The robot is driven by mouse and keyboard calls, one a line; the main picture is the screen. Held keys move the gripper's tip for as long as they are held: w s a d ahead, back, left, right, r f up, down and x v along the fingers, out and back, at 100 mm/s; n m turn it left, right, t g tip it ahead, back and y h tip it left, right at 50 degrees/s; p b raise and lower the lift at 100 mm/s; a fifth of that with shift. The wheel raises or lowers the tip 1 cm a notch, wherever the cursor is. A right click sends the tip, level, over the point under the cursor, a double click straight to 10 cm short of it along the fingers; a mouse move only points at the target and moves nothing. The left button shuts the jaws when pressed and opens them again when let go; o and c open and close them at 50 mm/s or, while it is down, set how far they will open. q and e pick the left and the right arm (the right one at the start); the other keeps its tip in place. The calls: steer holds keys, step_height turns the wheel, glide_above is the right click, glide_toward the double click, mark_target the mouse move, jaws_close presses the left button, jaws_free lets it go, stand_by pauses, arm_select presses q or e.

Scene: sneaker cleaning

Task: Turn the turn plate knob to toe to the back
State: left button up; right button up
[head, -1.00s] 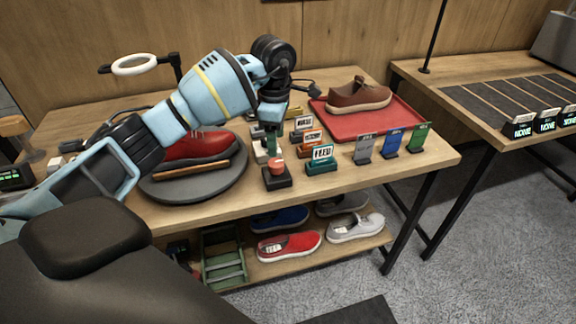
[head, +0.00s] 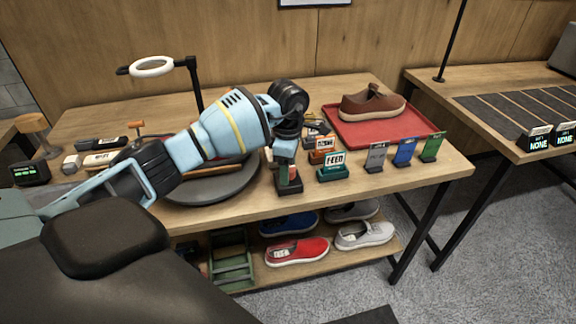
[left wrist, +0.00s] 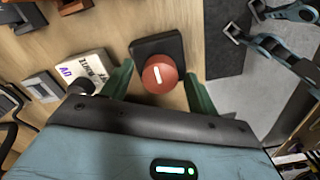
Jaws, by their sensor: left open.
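The turn plate knob (left wrist: 160,74) is a round red knob with a white line on top, on a black base. In the head view its black base (head: 297,192) stands at the table's front edge. My left gripper (head: 288,172) points down over it. In the left wrist view the open green fingers (left wrist: 158,86) are on either side of the knob, with gaps visible. The white line runs nearly up and down there. The grey turn plate (head: 195,192) is left of the knob. My left arm hides most of the plate and the shoe on it.
A teal FEED sign block (head: 333,172) stands just right of the knob, with other sign blocks behind it. Grey, blue and green cards (head: 404,153) stand further right. A brown shoe (head: 372,103) rests on a red tray (head: 398,122) behind. Several shoes lie on the lower shelf.

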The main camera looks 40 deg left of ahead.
arm_select(q)
steer(key=shift+c, duration=0.2)
steer(key=c, duration=0.9)
steer(key=shift+c, duration=0.2)
